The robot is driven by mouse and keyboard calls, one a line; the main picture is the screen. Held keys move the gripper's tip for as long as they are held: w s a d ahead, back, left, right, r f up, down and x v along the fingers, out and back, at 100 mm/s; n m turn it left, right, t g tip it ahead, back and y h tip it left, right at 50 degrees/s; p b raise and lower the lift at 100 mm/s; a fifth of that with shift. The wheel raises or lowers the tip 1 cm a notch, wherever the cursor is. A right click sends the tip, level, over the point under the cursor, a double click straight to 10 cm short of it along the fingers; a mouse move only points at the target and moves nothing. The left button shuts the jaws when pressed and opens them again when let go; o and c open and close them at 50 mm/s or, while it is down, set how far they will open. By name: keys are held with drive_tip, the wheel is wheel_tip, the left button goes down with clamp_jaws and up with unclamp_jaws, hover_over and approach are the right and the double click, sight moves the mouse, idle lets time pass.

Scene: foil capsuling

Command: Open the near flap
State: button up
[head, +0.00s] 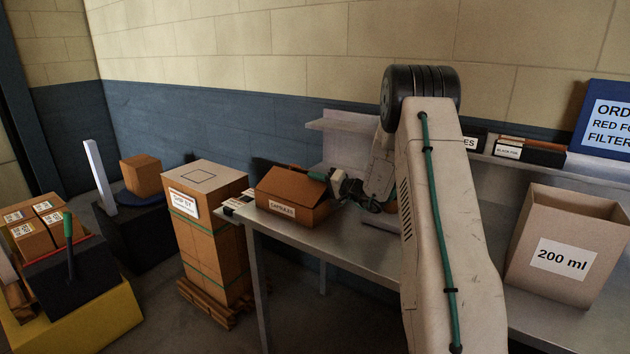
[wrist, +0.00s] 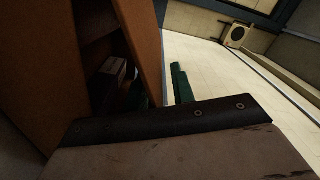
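The brown carton labelled CAPSULES (head: 285,206) stands at the left end of the metal bench. My gripper (head: 325,178) is at the carton's upper right side. In the wrist view, brown cardboard (wrist: 40,50) fills the left, with a dark gap beside a tilted panel (wrist: 150,50), which may be a flap. My gripper's green fingers (wrist: 160,92) are spread, one on each side of the panel's lower edge. The right finger stands clear of the panel; whether the left one touches it is hidden. I cannot tell which flap this is.
A large open carton marked 200 ml (head: 563,258) stands on the bench (head: 350,240) at right. A shelf (head: 590,168) with small boxes runs behind. A tall strapped carton stack (head: 208,225) stands left of the bench. My arm hides the bench's middle.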

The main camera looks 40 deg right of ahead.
clamp_jaws()
drive_tip(key=shift+d, duration=0.1)
idle(1.2)
